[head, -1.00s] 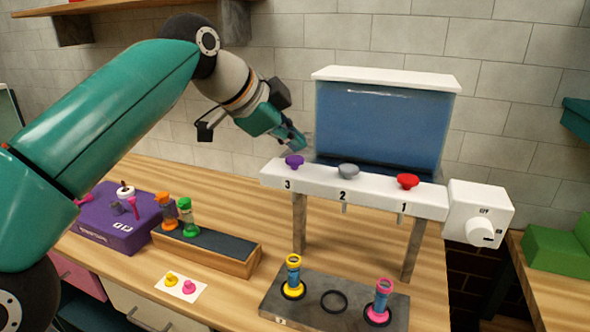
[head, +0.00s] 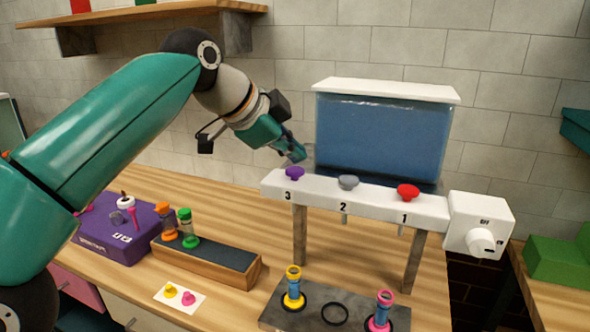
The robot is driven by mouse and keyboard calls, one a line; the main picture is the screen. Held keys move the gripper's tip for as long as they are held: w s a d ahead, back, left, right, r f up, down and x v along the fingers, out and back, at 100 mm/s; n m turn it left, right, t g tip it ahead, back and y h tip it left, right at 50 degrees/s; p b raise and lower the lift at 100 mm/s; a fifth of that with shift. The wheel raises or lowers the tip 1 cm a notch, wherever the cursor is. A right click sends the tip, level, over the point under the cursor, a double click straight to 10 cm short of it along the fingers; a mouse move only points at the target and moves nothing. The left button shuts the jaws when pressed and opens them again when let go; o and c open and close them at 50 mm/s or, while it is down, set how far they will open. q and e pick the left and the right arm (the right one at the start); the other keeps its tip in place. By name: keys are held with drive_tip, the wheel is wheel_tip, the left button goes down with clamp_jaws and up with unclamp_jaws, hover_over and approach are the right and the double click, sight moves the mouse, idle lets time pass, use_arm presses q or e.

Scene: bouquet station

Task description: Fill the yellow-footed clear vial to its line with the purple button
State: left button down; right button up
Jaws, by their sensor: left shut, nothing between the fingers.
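The yellow-footed vial (head: 293,288) stands upright at the left ring of the grey plate, under the dispenser's left end. Its middle looks blue; I cannot make out its line or its level. The purple button (head: 294,173) sits on the white dispenser bar (head: 372,196) above the number 3. My left gripper (head: 299,154) is shut and empty, its tips just above and behind the purple button in the picture, seemingly apart from it. My right gripper does not show.
A tank (head: 382,140) of blue liquid stands behind the bar, with grey (head: 348,182) and red (head: 408,191) buttons alongside. A dial box (head: 478,224) is at right. A pink-footed vial (head: 381,309) stands on the plate (head: 352,299); its middle ring is empty. A wooden rack (head: 208,261) holds two more vials.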

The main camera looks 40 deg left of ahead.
sight(293, 170)
use_arm(q)
drive_tip(key=shift+f, duration=0.1)
idle(0.3)
drive_tip(key=shift+f+b, duration=0.3)
drive_tip(key=shift+f+b, duration=0.45)
drive_tip(key=shift+f, duration=0.15)
idle(0.7)
drive_tip(key=shift+r, duration=0.15)
drive_tip(key=shift+r+p, duration=0.9)
drive_tip(key=shift+p, duration=0.15)
wheel_tip(293, 170, up, 5)
drive_tip(key=p, duration=0.5)
